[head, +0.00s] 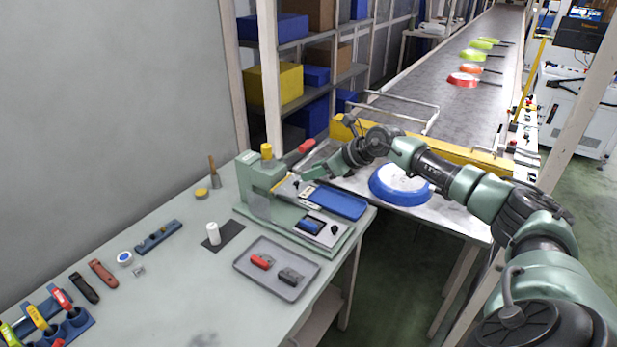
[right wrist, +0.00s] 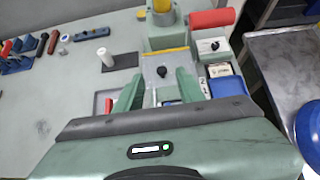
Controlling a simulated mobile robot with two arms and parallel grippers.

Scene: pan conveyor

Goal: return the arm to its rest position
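My right arm reaches in from the right in the head view, bent over the end of the conveyor towards the green press (head: 262,180). My right gripper (head: 302,184) is above the press's base. In the right wrist view its two green fingers (right wrist: 160,92) stand apart with nothing held between them. Behind and below the fingers is a grey plate with a black knob (right wrist: 162,71). The press's red handle (right wrist: 212,19) is just beyond, to the right. I cannot tell the exact gap between the fingers and the press parts. My left gripper is not in view.
A blue tray (head: 338,202) is by the press. A grey tray (head: 248,271) with red and dark pieces lies in front. Tools line the workbench (head: 180,300). Shelves stand behind.

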